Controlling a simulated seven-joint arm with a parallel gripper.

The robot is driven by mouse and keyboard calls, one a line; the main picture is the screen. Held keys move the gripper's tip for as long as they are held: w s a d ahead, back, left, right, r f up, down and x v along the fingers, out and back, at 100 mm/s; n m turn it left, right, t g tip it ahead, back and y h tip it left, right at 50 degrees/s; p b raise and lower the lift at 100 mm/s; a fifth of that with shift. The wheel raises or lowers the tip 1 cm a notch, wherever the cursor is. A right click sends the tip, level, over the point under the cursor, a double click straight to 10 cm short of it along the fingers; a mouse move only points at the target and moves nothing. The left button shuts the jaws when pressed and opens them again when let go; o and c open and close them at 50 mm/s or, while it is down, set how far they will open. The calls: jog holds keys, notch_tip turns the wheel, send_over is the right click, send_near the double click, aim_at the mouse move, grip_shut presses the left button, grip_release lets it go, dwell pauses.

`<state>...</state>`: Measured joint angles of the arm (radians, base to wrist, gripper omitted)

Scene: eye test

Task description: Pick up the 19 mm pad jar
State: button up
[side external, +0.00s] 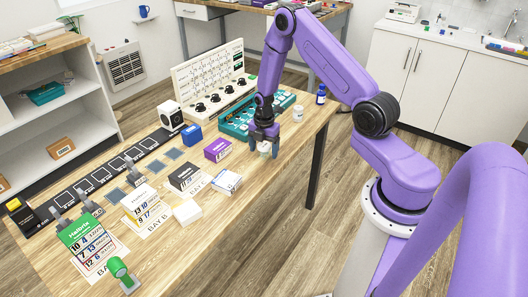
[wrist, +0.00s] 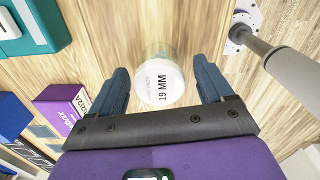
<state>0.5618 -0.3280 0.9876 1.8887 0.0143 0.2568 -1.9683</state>
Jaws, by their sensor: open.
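The 19 mm pad jar (wrist: 160,82) shows in the wrist view with a white lid reading "19 MM" and a clear body. It stands on the wooden table, between the two blue fingers of my gripper (wrist: 162,88). There is a visible gap between each finger and the lid. In the side external view my gripper (side external: 264,148) is low over the table with its fingers around the jar (side external: 264,148), which they partly hide. My gripper is open.
A teal tray (side external: 235,125) stands close behind my gripper. The table's right edge is near.

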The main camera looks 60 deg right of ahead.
jog(key=shift+f, duration=0.6)
jog(key=c, duration=1.1)
jog(key=shift+r, duration=0.15)
